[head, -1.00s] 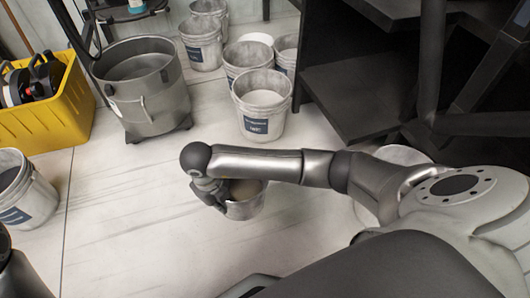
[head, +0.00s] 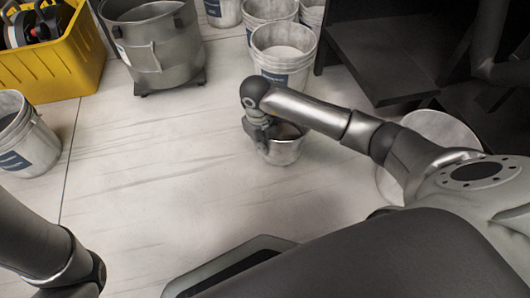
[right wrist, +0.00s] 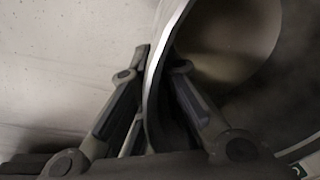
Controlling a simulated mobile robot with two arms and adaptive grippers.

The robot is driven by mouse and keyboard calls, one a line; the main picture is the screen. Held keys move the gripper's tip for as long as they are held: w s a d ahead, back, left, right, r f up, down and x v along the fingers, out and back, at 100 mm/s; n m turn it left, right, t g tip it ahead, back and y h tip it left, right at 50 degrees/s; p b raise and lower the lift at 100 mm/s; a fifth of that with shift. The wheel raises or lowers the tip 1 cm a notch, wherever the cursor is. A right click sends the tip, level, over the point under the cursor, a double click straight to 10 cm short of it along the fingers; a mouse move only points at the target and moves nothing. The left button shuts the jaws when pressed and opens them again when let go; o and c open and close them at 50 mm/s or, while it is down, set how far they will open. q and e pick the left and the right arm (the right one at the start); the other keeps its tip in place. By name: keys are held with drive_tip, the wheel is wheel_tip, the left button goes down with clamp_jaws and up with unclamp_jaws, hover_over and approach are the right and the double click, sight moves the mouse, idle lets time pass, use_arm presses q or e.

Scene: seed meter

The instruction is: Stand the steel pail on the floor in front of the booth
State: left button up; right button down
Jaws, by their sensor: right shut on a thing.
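The steel pail (head: 286,150) is small and silvery and looks upright, low over or on the pale floor in the middle of the head view. I cannot tell whether its base touches the floor. My right gripper (head: 264,138) is shut on the pail's rim at its left side. In the right wrist view the two fingers of my right gripper (right wrist: 160,80) pinch the wall of the pail (right wrist: 225,45), one finger inside and one outside. My left arm shows at the lower left of the head view, but its gripper is out of view. I cannot identify the booth.
White buckets (head: 283,52) stand behind the pail, and another (head: 27,140) is at the left. A grey drum (head: 155,45) and a yellow crate (head: 62,62) are at the back left. Dark shelving (head: 385,60) is at the right. Floor left of the pail is clear.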

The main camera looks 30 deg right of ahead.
drive_tip(key=shift+w+d+f+b, duration=0.15)
drive_tip(key=shift+d+f+b, duration=0.15)
drive_tip(key=shift+f+b, duration=0.15)
wheel_tip(320, 180, down, 3)
drive_tip(key=shift+d+f+b, duration=0.1)
drive_tip(key=shift+b, duration=0.95)
drive_tip(key=shift+w, duration=0.1)
drive_tip(key=c, duration=1.6)
unclamp_jaws()
